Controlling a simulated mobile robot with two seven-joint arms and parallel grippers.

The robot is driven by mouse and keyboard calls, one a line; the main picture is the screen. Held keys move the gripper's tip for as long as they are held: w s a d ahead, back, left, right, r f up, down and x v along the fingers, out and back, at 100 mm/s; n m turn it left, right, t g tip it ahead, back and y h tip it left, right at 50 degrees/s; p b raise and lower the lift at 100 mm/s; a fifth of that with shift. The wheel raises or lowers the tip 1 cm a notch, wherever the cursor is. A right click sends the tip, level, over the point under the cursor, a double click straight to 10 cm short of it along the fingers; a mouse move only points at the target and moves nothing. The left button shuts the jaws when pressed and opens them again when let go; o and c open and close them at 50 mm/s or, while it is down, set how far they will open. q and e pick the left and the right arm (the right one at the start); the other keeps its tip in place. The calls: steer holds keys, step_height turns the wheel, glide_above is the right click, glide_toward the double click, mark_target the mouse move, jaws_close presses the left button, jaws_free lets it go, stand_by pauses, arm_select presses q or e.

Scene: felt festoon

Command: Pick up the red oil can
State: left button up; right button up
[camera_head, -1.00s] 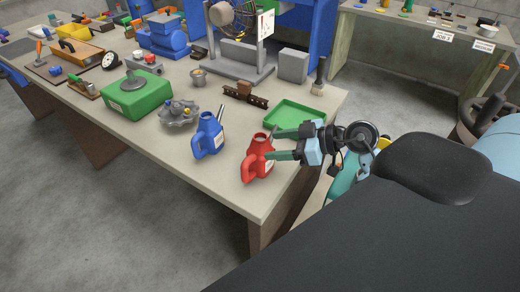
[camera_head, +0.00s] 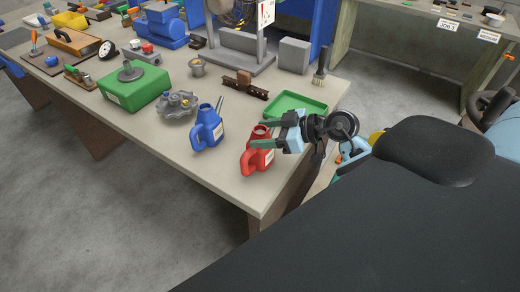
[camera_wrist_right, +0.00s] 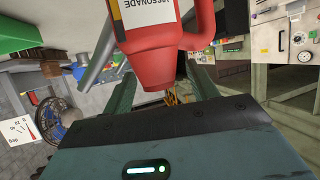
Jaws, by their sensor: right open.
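The red oil can (camera_head: 258,158) stands upright near the front corner of the workbench. It has a side handle and a white label. My right gripper (camera_head: 262,135) is open at the can, its green fingers reaching in from the right around the upper part. In the right wrist view the can (camera_wrist_right: 150,62) fills the upper middle, between the two fingers of the gripper (camera_wrist_right: 165,85). I cannot tell whether either finger touches it. A blue oil can (camera_head: 207,133) stands just left of the red one. My left gripper is not in view.
A green tray (camera_head: 296,101) lies behind the gripper. A grey gear-like part (camera_head: 177,107) and a green box (camera_head: 130,92) stand further left. A brush (camera_head: 321,68) stands at the bench's right edge. The bench (camera_head: 190,165) is clear in front of the cans.

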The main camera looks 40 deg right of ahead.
steer(key=x, duration=0.3)
steer(key=shift+w+f, duration=0.1)
steer(key=shift+w, duration=0.25)
jaws_close()
